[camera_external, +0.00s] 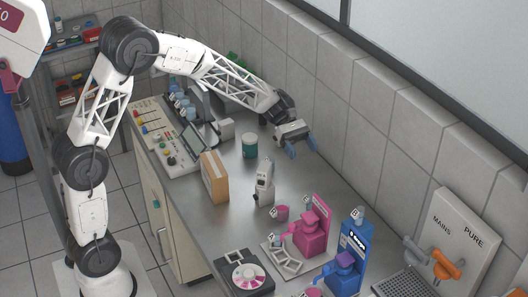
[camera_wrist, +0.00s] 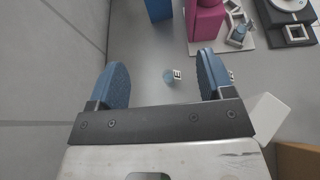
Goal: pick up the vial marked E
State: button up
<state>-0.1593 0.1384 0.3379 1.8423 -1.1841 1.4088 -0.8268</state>
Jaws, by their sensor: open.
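The vial marked E (camera_wrist: 168,76) stands on the counter in the wrist view, small and bluish with a white label. It lies in the gap between my fingers, beyond the fingertips and apart from them. My gripper (camera_wrist: 160,68) is open and empty. In the external view my gripper (camera_external: 301,148) hangs above the far side of the counter, near the tiled wall. A small labelled vial (camera_external: 307,202) shows behind the pink device there, but its letter is too small to read. Another small labelled thing is partly hidden by the right finger in the wrist view.
The pink device (camera_external: 311,238) and blue device (camera_external: 345,275) stand towards the front right. A white dispenser (camera_external: 264,186), cardboard box (camera_external: 214,177) and green-blue jar (camera_external: 250,146) stand on the counter (camera_external: 235,226). The wall (camera_wrist: 50,60) runs close along the left in the wrist view.

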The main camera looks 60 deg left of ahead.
send_near(310, 201)
jog(key=shift+w+x, duration=0.2)
jog(key=shift+x, duration=0.9)
jog(key=shift+f, duration=0.1)
jog(key=shift+x, duration=1.25)
jog(key=shift+x, duration=2.6)
jog(key=shift+s, duration=0.1)
jog(key=shift+c, duration=0.3)
jog(key=c, duration=0.9)
